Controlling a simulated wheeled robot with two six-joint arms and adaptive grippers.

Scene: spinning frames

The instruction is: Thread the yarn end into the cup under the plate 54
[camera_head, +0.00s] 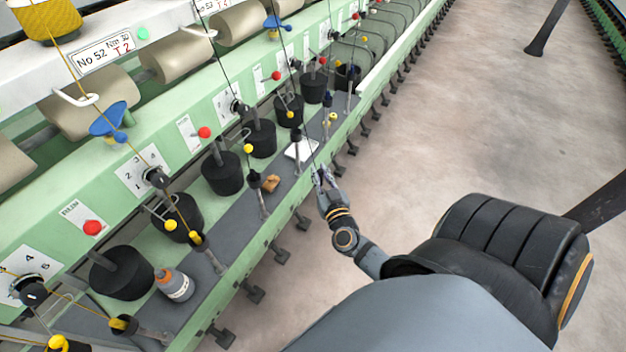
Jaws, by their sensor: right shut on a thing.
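My right gripper (321,177) is beyond the front edge of the grey shelf, with its fingers shut on the lower end of a thin dark yarn (304,110). The yarn runs up along the machine to the top edge of the view; the held end is too small to make out. Several black cups stand in a row, among them one at the middle (260,140) and one farther back (313,88). Another plate (212,5) is cut off at the top. I cannot read a plate 54. My left gripper is out of view.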

